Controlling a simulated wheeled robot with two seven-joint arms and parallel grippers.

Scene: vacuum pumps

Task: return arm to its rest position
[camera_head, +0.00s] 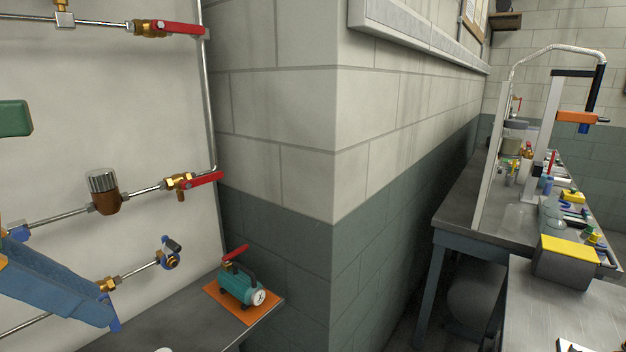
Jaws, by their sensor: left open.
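My left gripper (60,287) shows at the lower left edge as a blue shape, partly cut off by the frame. It is open, and I see nothing held in it. It is in front of the pale panel with pipes (130,65), and the arm behind it is mostly out of frame. My right gripper is not in view.
A teal vacuum pump (238,288) with a red valve handle and round gauge sits on an orange mat (213,292) at the grey bench's corner. Red-handled valves (180,27) line the panel. A block wall corner (334,150) juts out mid-view. A cluttered bench (462,210) stands right.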

